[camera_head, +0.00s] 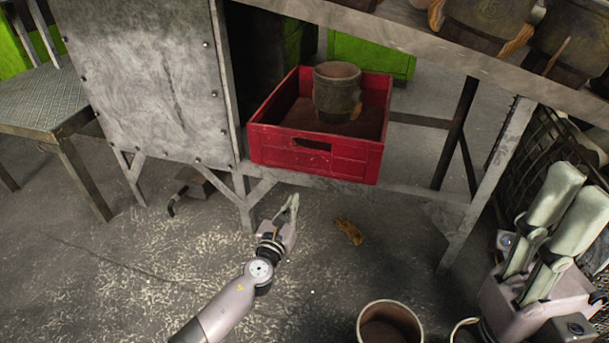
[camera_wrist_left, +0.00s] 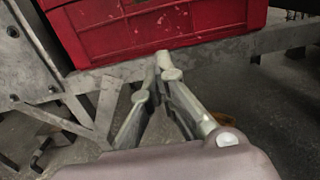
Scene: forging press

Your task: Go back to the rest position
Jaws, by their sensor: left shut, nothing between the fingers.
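My left gripper (camera_head: 291,203) is shut and empty. It is at the end of the arm reaching up from the bottom of the head view, in front of and below the red crate (camera_head: 312,158). In the left wrist view, its fingertips (camera_wrist_left: 162,66) meet just below the red crate's front wall (camera_wrist_left: 150,32). My right gripper (camera_head: 574,186) is at the right edge of the head view, pointing up with its two pale fingers side by side. I see nothing held in it, but whether its fingers touch is unclear.
The crate sits on a metal frame (camera_head: 400,195) and holds a dark metal mug (camera_head: 337,92). More mugs (camera_head: 482,22) stand on the upper shelf. A round container (camera_head: 390,306) is at the bottom, near my right gripper. A brown scrap (camera_head: 349,232) lies on the floor.

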